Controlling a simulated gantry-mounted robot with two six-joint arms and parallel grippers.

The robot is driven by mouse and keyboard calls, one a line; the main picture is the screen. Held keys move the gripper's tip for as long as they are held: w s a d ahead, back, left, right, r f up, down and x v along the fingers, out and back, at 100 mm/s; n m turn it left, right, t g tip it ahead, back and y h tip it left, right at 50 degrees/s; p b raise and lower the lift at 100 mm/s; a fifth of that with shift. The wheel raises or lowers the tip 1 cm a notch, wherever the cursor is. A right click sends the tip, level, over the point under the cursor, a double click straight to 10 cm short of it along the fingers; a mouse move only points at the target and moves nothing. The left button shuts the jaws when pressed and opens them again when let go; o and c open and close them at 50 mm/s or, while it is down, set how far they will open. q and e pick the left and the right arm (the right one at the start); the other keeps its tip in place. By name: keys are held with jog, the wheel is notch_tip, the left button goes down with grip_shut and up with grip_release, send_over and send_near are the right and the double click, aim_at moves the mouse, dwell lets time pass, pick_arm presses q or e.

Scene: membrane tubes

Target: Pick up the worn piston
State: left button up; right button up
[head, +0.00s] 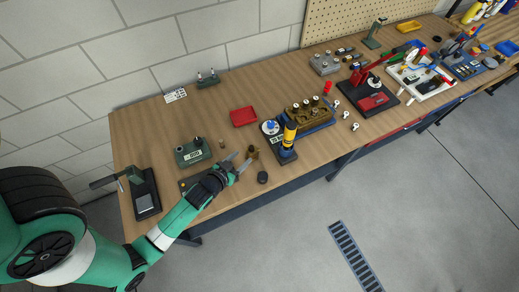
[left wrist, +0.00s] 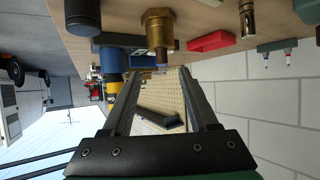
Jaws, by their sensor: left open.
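No label marks the worn piston, and I cannot tell for certain which part it is. My left gripper (head: 240,162) is open and empty, low over the near side of the bench. A brass fitting (head: 252,152) stands just past its fingertips; it also shows in the left wrist view (left wrist: 157,35), with the open fingers pointing past it. A small metal cylinder (head: 222,143) stands behind the gripper and shows in the left wrist view (left wrist: 247,18). Small silver parts (head: 345,115), possibly pistons, lie right of a brown block (head: 310,110). My right gripper is not in view.
A black cylinder (head: 262,177) stands near the front edge. A green gauge box (head: 193,152) is left of the gripper, a red tray (head: 243,117) behind. A blue and yellow upright device (head: 288,140) stands to the right. Bare wood lies behind the red tray.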

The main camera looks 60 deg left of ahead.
aim_at(253, 146)
pick_arm(q)
jog(key=b+x, duration=0.1)
jog(key=x, duration=0.5)
jog(key=shift+w+a, duration=0.15)
jog(key=b+x, duration=0.1)
jog(key=x, duration=0.4)
jog(key=shift+w+a, duration=0.25)
jog(key=shift+a, duration=0.05)
jog(key=shift+r, duration=0.1)
grip_shut()
